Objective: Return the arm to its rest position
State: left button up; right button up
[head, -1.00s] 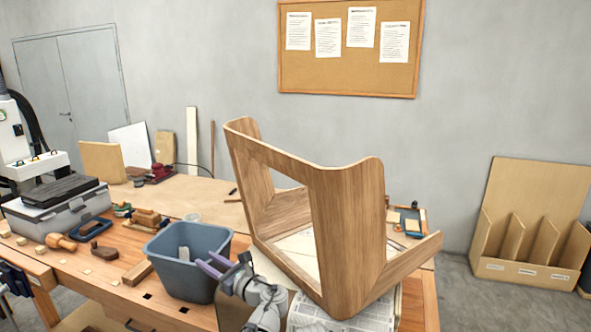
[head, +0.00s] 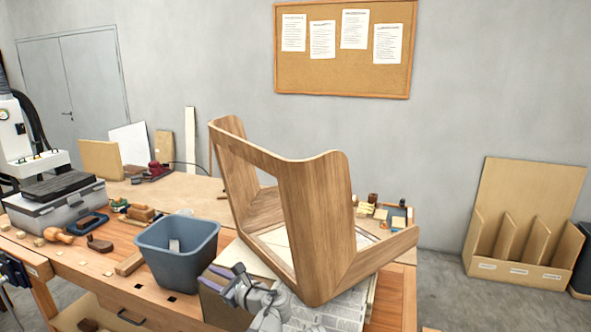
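The wooden workbench (head: 95,262) holds a grey toolbox (head: 58,203), a mallet (head: 58,235), small wooden tools and blocks. Small items sit behind the frame at right. A divided plywood rack (head: 518,230) stands on the floor at far right.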

pick_arm(q)
jog(key=s+d+f+n+g+h, duration=0.3)
jog(key=s+f+n, duration=0.3)
jog(key=f, duration=0.1)
jog(key=s+d+f+n+g+h, duration=0.2)
jog(key=s+d+f+n+h, duration=0.1)
jog(key=s+f+n+h, duration=0.25)
jog(key=s+d+f+n+g+h, duration=0.4)
jog(key=s+d+f+n, duration=0.2)
jog(key=s+d, duration=0.4)
jog(key=shift+s+d+f+n, duration=0.2)
jog(key=shift+s+f+n, duration=0.15)
jog(key=shift+s, duration=0.2)
